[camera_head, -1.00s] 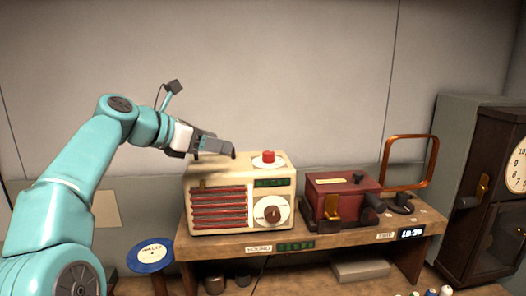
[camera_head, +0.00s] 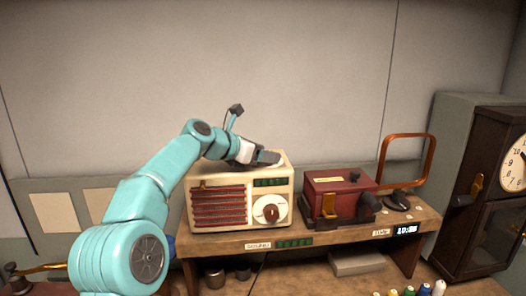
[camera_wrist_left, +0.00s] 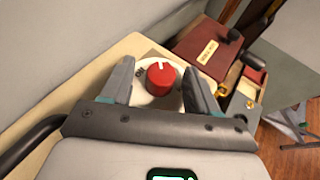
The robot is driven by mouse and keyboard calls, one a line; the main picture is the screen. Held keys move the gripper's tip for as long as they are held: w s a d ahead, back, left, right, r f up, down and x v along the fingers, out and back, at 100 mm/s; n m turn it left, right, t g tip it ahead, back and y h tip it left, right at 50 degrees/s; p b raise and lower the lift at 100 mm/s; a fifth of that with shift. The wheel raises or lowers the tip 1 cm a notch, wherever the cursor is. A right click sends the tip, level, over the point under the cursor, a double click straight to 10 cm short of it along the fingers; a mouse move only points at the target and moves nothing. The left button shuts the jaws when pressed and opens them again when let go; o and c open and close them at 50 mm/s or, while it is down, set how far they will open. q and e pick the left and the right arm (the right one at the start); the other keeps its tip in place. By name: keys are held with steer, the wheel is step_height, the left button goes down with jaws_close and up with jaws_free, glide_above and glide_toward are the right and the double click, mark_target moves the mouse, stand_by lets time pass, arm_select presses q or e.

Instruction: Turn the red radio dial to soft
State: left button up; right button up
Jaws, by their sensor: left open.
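The cream radio (camera_head: 284,188) with red grille bars stands on the wooden shelf. The red dial (camera_wrist_left: 161,77) sits on a white disc (camera_wrist_left: 146,95) on the radio's top, with a pale mark on the dial and dark lettering on the disc to its left. My left gripper (camera_head: 275,158) is over the radio's top; in the wrist view the left gripper (camera_wrist_left: 160,82) is open, one finger on each side of the dial, with gaps between. In the head view the gripper hides the red dial. A brown knob (camera_head: 271,212) is on the radio's front. My right gripper is not in view.
A dark red box (camera_head: 339,190) with a brass part stands right of the radio, near a copper-coloured frame (camera_head: 407,137). A tall clock cabinet (camera_head: 492,185) is at the far right. The shelf (camera_head: 340,236) carries small displays along its front edge. The wall behind is bare.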

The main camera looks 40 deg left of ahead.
arm_select(q)
steer(key=shift+s+d+r, duration=0.1)
steer(key=shift+d, duration=0.05)
steer(key=c, duration=1)
steer(key=shift+c, duration=0.2)
steer(key=shift+a+m+h+p, duration=0.25)
steer(key=shift+m+h+p, duration=0.45)
steer(key=shift+m+g+h, duration=0.3)
steer(key=shift+m+h, duration=0.5)
steer(key=shift+h, duration=0.1)
